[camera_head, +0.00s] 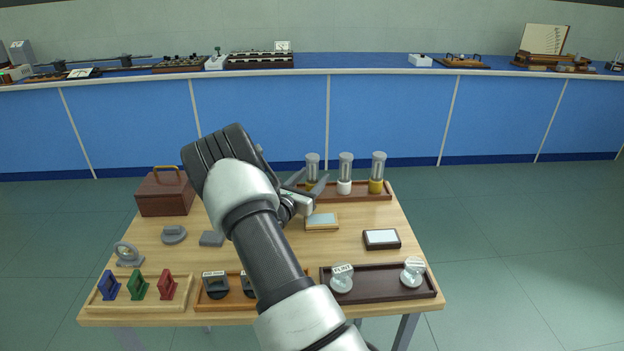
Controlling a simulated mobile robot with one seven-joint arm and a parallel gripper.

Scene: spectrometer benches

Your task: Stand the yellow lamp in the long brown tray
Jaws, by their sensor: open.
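The long brown tray (362,197) lies along the back right edge of the wooden table. Three lamps with grey cylindrical tops stand in a row at it. The left lamp (312,162) has a yellow base, the middle lamp (345,172) a white base, and the right lamp (377,172) an amber-yellow base. The middle and right lamps stand upright in the tray. My gripper (309,184) is open, its fingers at the left lamp's base. The fingers partly cover that base and the tray's left end. I cannot tell whether they touch the lamp.
A brown box (165,194) stands back left. A blue-topped block (322,222) and a dark framed pad (381,239) lie mid-table. Front trays hold coloured holders (137,287), black pieces (214,284) and glass pieces (341,279). My arm covers the table's middle.

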